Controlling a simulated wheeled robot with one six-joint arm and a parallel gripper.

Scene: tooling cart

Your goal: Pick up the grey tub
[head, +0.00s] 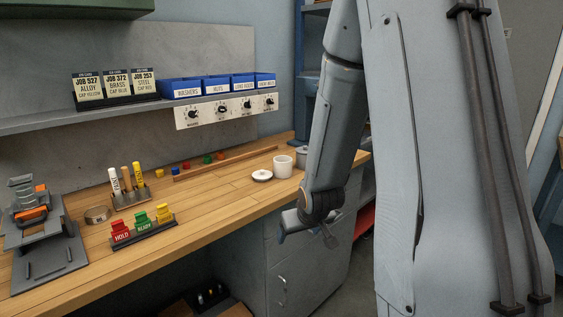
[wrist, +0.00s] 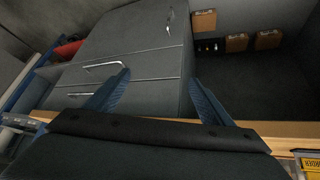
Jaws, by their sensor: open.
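A grey tub (head: 302,153) stands near the right end of the wooden bench in the head view, just behind and right of a white cup (head: 283,167). My arm hides its right side. My gripper (head: 308,232) hangs beside the bench's front edge, nearer to me and lower in the picture than the tub, and apart from it. In the wrist view my gripper (wrist: 158,86) has its two blue fingers spread, with nothing between them. The tub cannot be made out in the wrist view.
A white lid (head: 262,175) lies left of the cup. Marker pens (head: 127,181) and coloured tags (head: 143,228) stand further left. A shelf with blue bins (head: 216,86) hangs above. A grey drawer cabinet (wrist: 130,55) fills the space under the bench edge.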

